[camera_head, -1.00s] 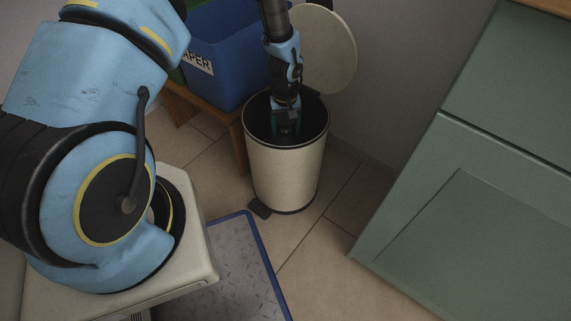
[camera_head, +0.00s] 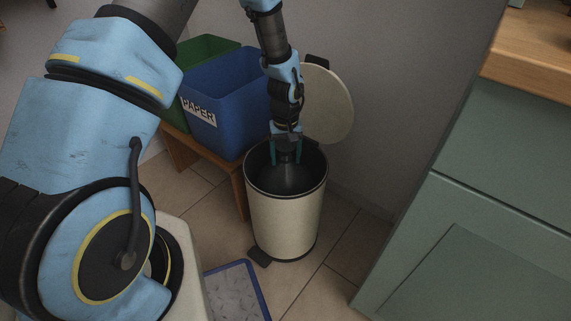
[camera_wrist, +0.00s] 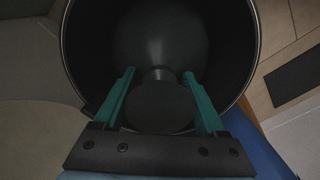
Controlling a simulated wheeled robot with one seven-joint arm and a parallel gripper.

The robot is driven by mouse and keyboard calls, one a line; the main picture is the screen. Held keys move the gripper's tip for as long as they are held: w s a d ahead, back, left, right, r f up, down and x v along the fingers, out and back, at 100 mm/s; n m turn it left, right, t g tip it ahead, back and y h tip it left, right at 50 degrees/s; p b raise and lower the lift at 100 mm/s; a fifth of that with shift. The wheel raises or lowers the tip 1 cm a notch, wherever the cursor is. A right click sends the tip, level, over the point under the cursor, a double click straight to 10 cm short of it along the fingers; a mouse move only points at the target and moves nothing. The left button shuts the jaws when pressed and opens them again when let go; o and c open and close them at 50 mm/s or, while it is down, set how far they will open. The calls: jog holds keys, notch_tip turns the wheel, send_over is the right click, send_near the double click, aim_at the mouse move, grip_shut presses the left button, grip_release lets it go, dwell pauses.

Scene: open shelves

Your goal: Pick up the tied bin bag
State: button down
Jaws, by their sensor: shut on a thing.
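The tied bin bag (camera_head: 291,181) is black and sits inside the cream pedal bin (camera_head: 283,222), its top showing near the rim. My gripper (camera_head: 287,160) points down at the bin mouth with its teal fingers on either side of the bag's tied top. In the wrist view, my gripper (camera_wrist: 158,73) has the bag's narrow neck and round dark top between its fingers. The bag's rounded body (camera_wrist: 157,40) spreads out below, inside the bin. The lower part of the bag is hidden by the bin wall.
The bin's round lid (camera_head: 328,105) stands open at the back right, against the wall. A blue paper box (camera_head: 225,108) and a green box (camera_head: 190,75) stand on a wooden bench (camera_head: 180,150) to the left. A green cabinet (camera_head: 480,220) stands at the right.

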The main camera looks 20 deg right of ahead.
notch_tip(320, 180, up, 34)
jog(key=p, duration=3.3)
jog(key=shift+f, duration=0.1)
dwell(0.4)
